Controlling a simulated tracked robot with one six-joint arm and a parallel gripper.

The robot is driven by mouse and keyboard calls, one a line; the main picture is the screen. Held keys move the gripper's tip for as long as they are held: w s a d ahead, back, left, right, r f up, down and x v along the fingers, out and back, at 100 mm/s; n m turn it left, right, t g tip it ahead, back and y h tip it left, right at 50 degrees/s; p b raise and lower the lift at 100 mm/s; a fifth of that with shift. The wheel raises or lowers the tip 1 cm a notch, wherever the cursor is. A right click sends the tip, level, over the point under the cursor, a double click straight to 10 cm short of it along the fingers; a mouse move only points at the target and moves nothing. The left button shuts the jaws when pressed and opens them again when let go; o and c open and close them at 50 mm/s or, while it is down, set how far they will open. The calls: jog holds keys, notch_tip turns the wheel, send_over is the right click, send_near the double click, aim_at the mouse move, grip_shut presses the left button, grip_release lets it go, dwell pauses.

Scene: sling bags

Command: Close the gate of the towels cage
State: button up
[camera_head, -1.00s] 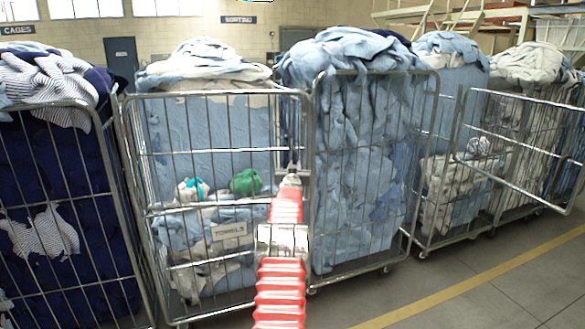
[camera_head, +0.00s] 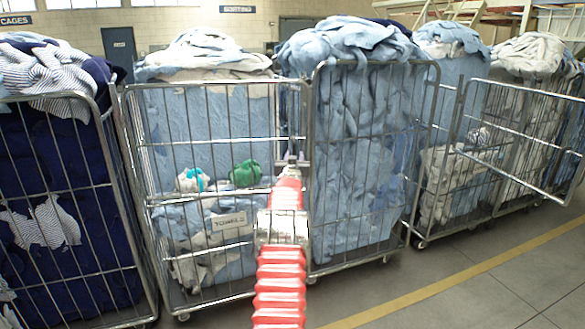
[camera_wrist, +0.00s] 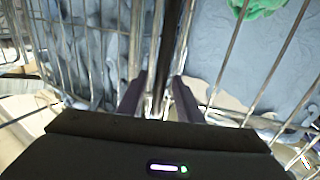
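The towels cage (camera_head: 128,150) stands left of centre in the head view, filled with light blue and white cloth. A green bundle (camera_head: 245,174) and a white-teal one (camera_head: 192,180) show behind the mesh. My gripper (camera_head: 291,160) is at the gate's right edge, at mid height. In the wrist view the two fingers (camera_wrist: 160,82) are apart, on either side of upright bars; contact is not clear.
A cage of blue cloth (camera_head: 362,160) stands close on the right, and a navy-filled cage (camera_head: 65,190) on the left. Farther right, another cage has its gate (camera_head: 520,140) swung out. Floor with a yellow line (camera_head: 440,283) lies clear in front.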

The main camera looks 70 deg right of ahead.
jog(key=v, duration=1.3)
dwell(0.4)
jog(key=shift+c, duration=0.4)
